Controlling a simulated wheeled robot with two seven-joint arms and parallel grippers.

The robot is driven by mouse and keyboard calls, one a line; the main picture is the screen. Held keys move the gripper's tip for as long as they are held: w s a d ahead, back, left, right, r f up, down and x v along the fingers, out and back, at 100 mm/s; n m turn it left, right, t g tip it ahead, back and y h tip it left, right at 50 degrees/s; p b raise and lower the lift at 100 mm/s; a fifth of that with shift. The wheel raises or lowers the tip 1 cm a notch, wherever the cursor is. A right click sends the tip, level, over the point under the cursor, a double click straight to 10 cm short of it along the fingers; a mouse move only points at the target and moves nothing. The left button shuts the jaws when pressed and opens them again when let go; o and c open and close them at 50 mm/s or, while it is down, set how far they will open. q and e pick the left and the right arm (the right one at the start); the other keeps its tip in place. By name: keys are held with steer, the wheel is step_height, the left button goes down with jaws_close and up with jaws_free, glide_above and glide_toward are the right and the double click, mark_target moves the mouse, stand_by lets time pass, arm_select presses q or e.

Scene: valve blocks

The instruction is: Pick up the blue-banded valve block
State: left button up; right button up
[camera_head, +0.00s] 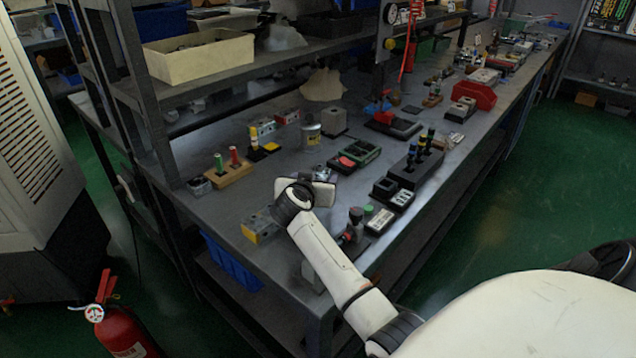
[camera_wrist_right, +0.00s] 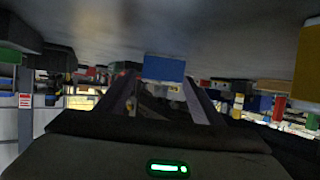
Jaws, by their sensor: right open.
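The blue-banded valve block shows its blue face (camera_wrist_right: 163,68) in the right wrist view, which is upside down with the grey bench top above. In the head view a small metallic block (camera_head: 324,173), partly hidden by my right gripper, appears to be it. My right gripper (camera_head: 320,186) is low over the bench; its two dark fingers (camera_wrist_right: 160,98) are open in the wrist view. The blue face lies ahead of the fingertips, roughly centred in the gap. I cannot tell whether they touch it. My left gripper is not in view.
A yellow-banded block (camera_head: 260,226) sits left of my arm; a yellow face also shows in the wrist view (camera_wrist_right: 308,62). A green-and-red tray (camera_head: 360,153), a tin (camera_head: 311,135) and a wooden stand (camera_head: 229,174) stand nearby. A shelf (camera_head: 230,72) rises behind.

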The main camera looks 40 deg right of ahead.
steer(key=c, duration=1.3)
steer(key=shift+r, duration=0.1)
steer(key=shift+c, duration=0.9)
